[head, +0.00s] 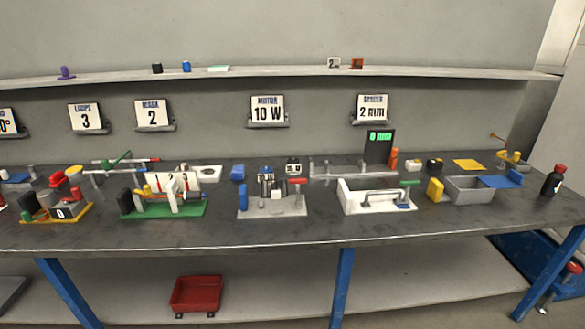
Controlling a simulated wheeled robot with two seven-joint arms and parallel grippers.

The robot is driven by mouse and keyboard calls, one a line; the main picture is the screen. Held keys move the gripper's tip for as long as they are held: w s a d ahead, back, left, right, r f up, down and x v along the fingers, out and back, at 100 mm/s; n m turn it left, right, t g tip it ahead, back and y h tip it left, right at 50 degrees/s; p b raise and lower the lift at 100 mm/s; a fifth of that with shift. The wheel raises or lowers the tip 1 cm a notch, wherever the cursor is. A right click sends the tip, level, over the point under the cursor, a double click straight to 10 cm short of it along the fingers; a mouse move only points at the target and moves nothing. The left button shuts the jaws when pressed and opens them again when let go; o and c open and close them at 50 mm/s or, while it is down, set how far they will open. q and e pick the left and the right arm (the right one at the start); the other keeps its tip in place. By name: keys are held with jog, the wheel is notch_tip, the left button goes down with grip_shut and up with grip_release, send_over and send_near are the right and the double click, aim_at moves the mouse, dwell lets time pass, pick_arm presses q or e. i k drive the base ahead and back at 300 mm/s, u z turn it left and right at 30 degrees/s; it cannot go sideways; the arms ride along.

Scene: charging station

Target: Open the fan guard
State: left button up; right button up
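I cannot make out a fan or a fan guard for sure at this distance. A small motor-like assembly (268,182) stands at the middle of the bench, on a light grey plate (272,211) with a blue cylinder (243,198). A sign reading MOTOR 10 W (267,108) hangs on the wall behind it. Whether any part of this assembly is a guard, open or shut, is too small to tell. Neither of my grippers is in view.
The long grey bench (290,237) has a bare front strip. A green-based fixture (165,210) stands left of the motor plate, a white tray (372,204) right of it. A grey bin (470,190) and dark bottle (554,181) stand farther right. A red bin (196,294) is below.

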aim_at(276, 195)
jog(key=k, duration=1.2)
jog(key=z, duration=1.1)
jog(key=i, duration=1.7)
jog(key=u, duration=0.45)
